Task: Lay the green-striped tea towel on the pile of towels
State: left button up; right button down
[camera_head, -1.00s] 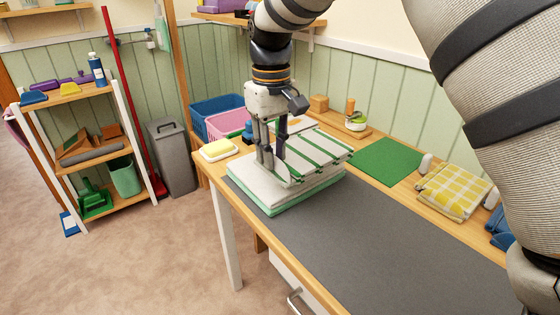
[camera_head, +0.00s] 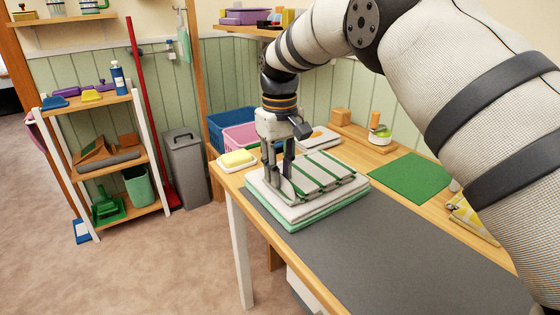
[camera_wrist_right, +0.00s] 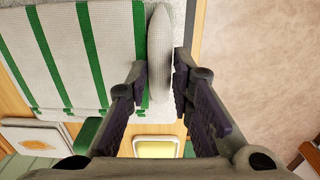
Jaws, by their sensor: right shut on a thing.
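The green-striped tea towel (camera_head: 322,172), white with dark green stripes, lies spread over the top of the pile of towels (camera_head: 302,216). The pile has white and pale green folded layers and stands on the grey mat. My right gripper (camera_head: 282,188) points down at the pile's left side. It is shut on the near-left edge of the striped towel. In the right wrist view, a pinched ridge of pale cloth stands between the fingers (camera_wrist_right: 158,88), with the striped towel (camera_wrist_right: 70,50) spreading left. My left gripper is not in view.
A yellow sponge on a white dish (camera_head: 237,159) sits at the table's left end. Blue and pink baskets (camera_head: 232,122) stand behind. A green mat (camera_head: 410,178) and a yellow checked cloth (camera_head: 466,222) lie to the right. The grey mat (camera_head: 400,250) is bare in front.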

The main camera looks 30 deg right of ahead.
jog(key=shift+f, duration=0.2)
dwell(0.6)
jog(key=c, duration=1.3)
grip_release()
notch_tip(320, 180, up, 8)
jog(key=shift+p, duration=0.65)
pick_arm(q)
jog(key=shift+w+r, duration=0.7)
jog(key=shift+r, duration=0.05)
